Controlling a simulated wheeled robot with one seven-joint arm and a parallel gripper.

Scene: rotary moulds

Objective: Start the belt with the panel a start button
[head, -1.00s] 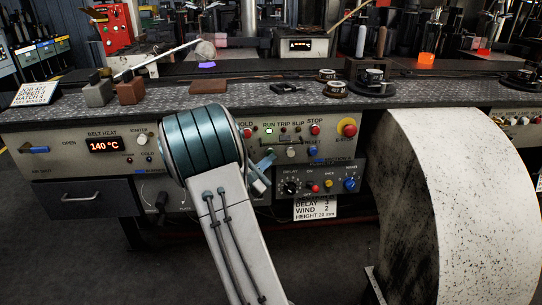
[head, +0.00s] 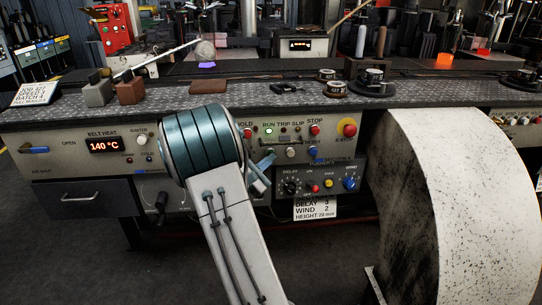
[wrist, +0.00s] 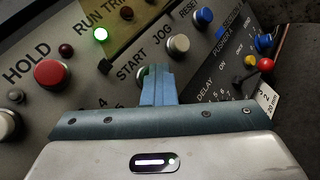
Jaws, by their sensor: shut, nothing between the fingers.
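My gripper (wrist: 158,88) is shut and empty, its blue fingertips at the START label of panel A in the wrist view. A sliver of the green start button (wrist: 141,77) shows beside the fingertips; they cover the rest, and I cannot tell whether they press it.
Around the start button are the red HOLD button (wrist: 53,74), white JOG button (wrist: 178,44) and blue RESET button (wrist: 204,15). The pusher panel (head: 318,184) is below right. A large pale drum (head: 455,200) fills the right side.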

